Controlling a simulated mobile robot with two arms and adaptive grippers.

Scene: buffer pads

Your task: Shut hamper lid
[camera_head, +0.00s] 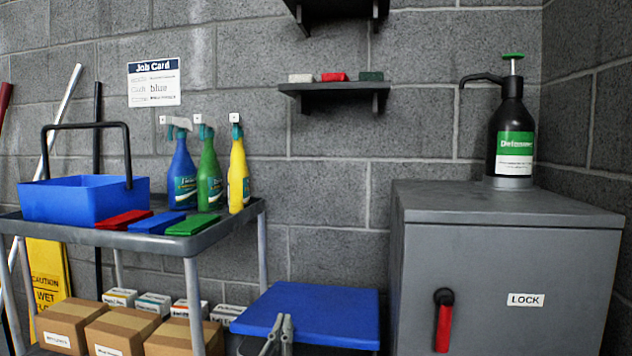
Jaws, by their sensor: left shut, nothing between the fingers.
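The hamper's blue lid (325,305) is at the bottom middle of the head view, between the cart and the grey cabinet. It looks flat or nearly flat, with its top surface facing up. The hamper body below it is mostly out of frame, so I cannot tell whether the lid rests fully on the rim. My left gripper (283,322) is at the lid's front left edge, in front of part of it. Its fingers are shut and empty. I cannot tell whether they touch the lid. My right gripper is not in view.
A cart (225,223) at left carries a blue bucket (85,200), coloured pads and spray bottles, with cardboard boxes (120,330) below. A grey cabinet (500,265) with a red handle (443,325) stands at right, a black pump bottle (510,130) on top. The wall behind the lid is clear.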

